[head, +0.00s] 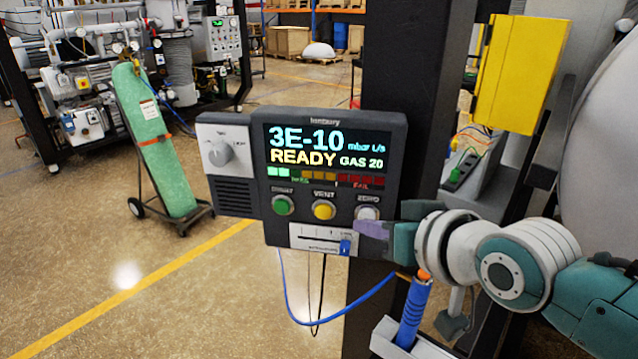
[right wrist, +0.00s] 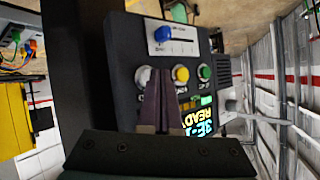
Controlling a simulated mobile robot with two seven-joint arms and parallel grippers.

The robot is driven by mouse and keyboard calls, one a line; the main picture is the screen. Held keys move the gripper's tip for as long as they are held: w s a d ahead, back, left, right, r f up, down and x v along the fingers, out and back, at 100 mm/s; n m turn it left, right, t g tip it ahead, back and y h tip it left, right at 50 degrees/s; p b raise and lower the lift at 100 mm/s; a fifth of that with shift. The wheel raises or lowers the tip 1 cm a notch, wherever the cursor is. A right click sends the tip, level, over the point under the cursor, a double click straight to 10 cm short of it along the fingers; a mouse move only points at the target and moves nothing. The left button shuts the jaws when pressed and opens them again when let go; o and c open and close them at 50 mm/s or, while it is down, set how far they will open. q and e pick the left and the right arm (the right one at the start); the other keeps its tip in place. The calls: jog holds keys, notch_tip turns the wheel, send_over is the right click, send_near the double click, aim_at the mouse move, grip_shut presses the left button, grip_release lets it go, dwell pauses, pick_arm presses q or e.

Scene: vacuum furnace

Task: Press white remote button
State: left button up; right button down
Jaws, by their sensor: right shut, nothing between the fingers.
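The white remote button (head: 367,213) is the rightmost of three round buttons on the dark grey remote panel (head: 397,150), under the label "ZERO". It also shows in the right wrist view (right wrist: 142,75), just left of my fingertips. My right gripper (head: 370,229) is shut and empty, with its purple fingertips at the lower edge of the white button. In the right wrist view the closed fingers (right wrist: 160,78) point at the panel and overlap the button's edge. I cannot tell whether they touch it. My left gripper is not in view.
A yellow button (head: 324,210) and a green button (head: 283,205) sit left of the white one. A blue slider (head: 346,246) lies below. The display (head: 325,150) reads "3E-10" and "READY". A dark post (head: 400,60) stands behind; a blue handheld tool (head: 413,312) is below my wrist.

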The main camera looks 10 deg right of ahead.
jog(key=shift+w+d, duration=0.15)
jog(key=shift+w, duration=0.15)
dwell(0.7)
jog(key=shift+s, duration=0.1)
jog(key=shift+s+a+p, duration=0.3)
jog(key=shift+s+p, duration=0.15)
jog(key=shift+s, duration=0.15)
jog(key=s+p, duration=0.1)
jog(key=s+a+p, duration=0.1)
jog(key=s, duration=0.1)
jog(key=s+a+p, duration=0.1)
jog(key=shift+s+p, duration=0.3)
jog(key=shift+s, duration=0.05)
